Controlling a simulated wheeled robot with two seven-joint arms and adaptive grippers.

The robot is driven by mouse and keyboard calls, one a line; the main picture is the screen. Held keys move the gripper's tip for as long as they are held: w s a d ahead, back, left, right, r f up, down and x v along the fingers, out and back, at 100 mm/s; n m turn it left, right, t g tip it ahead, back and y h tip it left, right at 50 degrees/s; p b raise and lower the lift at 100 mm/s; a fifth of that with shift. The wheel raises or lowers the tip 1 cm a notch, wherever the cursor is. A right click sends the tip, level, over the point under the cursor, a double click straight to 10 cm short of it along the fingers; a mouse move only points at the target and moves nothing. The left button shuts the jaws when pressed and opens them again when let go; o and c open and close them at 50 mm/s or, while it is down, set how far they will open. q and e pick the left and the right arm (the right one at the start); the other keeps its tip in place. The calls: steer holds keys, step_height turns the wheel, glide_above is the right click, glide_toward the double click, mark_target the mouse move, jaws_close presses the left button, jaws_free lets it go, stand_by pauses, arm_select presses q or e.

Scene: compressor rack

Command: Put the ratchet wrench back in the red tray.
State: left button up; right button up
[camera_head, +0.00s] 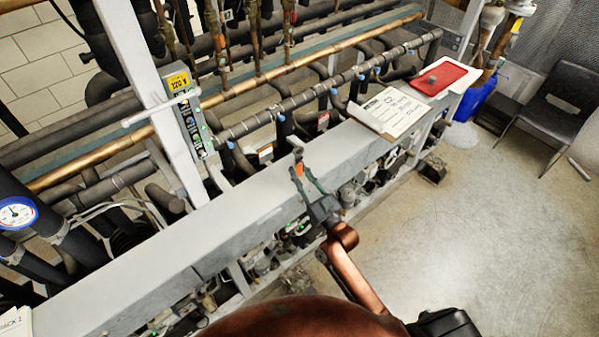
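The red tray (453,72) lies flat at the far right end of the grey beam, with a small grey item (431,80) on its left part. My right gripper (302,177) is over the middle of the beam, pointing away from me. A thin piece with an orange-red part and a dark grey end (297,153) shows at its fingertips. It may be the ratchet wrench, but it is too small to be sure. I cannot tell whether the fingers are closed on it or around it. My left gripper is not in view.
A clipboard with a written sheet (392,108) lies on the beam between my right gripper and the tray. Pipes (270,118) run behind the beam, and a pale upright post (150,80) rises at left. A blue bin (474,98) and a dark chair (552,112) stand at right.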

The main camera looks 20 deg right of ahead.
steer(key=o, duration=0.3)
steer(key=shift+r, duration=0.2)
steer(key=shift+b+v, duration=1.55)
steer(key=shift+v, duration=4.55)
